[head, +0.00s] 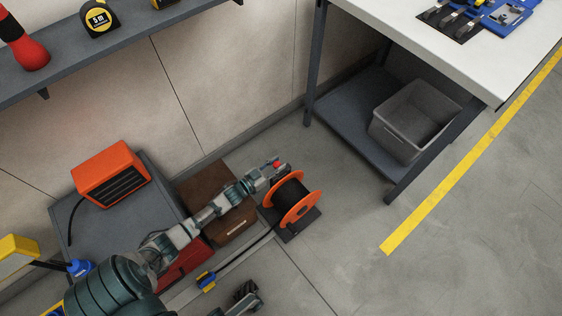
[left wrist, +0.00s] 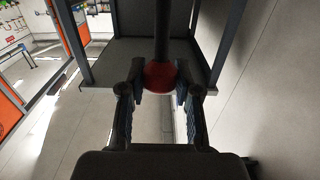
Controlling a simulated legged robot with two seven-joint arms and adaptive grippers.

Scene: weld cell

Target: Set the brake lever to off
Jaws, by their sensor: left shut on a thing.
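A cable reel (head: 299,212) with orange flanges and black cable stands on the floor on a dark base. The brake lever's red knob (head: 277,163) shows beside the reel's upper left. In the left wrist view the round red knob (left wrist: 160,75) sits between my fingers, with a dark lever bar (left wrist: 162,35) behind it. My left gripper (head: 279,169) is shut on the knob; its fingers (left wrist: 160,88) flank it on both sides. The lever's lower part and any off mark are hidden. What seems to be my right gripper (head: 246,290) is low in the head view, away from the reel.
A brown box (head: 225,226) and a red case (head: 187,263) stand left of the reel. An orange heater-like unit (head: 111,172) sits on a grey surface. A workbench (head: 430,42) with a grey bin (head: 395,135) on its lower shelf stands right. Floor right of the reel is clear.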

